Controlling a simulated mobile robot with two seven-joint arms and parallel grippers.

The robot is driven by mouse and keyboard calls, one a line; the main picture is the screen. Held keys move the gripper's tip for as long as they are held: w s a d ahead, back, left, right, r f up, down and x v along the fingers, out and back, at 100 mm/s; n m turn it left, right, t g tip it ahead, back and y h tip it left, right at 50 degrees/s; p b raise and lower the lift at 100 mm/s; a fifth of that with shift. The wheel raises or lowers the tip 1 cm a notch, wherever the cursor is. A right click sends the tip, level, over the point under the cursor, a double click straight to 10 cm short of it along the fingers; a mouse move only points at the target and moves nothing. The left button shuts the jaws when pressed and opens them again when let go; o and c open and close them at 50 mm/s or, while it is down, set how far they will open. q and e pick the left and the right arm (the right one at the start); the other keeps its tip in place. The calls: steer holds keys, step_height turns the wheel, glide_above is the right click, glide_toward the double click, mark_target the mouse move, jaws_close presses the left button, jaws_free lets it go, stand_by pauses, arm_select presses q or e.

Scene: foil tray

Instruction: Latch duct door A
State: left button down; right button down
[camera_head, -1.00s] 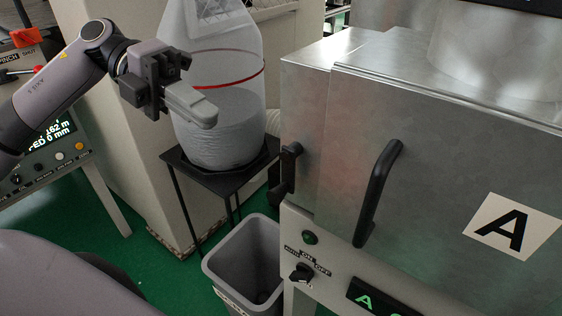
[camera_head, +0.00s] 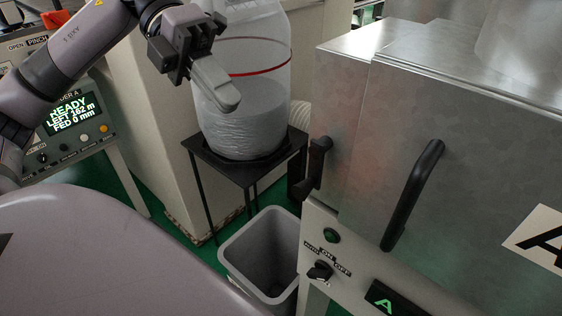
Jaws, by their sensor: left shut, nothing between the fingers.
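Duct door A (camera_head: 470,150) is a grey metal panel at the right, with a black bar handle (camera_head: 412,195) and a white label with a black A (camera_head: 545,240), cut by the picture's edge. A black latch lever (camera_head: 318,160) sits at the panel's left edge, near the seam. I cannot tell from this view whether it is engaged. My left gripper (camera_head: 226,100) is shut and empty. It appears in front of the clear container, to the left of the latch and apart from it. My right gripper is not in view.
A clear container (camera_head: 245,125) with a red band stands on a black stand (camera_head: 240,172). A grey bin (camera_head: 235,255) is below the door. A control box (camera_head: 75,130) reads READY at the left. A switch (camera_head: 320,270) and green light (camera_head: 331,235) sit under the latch.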

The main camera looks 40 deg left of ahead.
arm_select(q)
glide_toward(313, 169)
steer(key=s+d+f, duration=0.3)
steer(key=d+f, duration=0.1)
steer(key=f, duration=0.1)
steer(key=shift+w+d+f+p, duration=0.15)
steer(key=shift+d+p, duration=0.25)
steer(key=shift+d, duration=0.1)
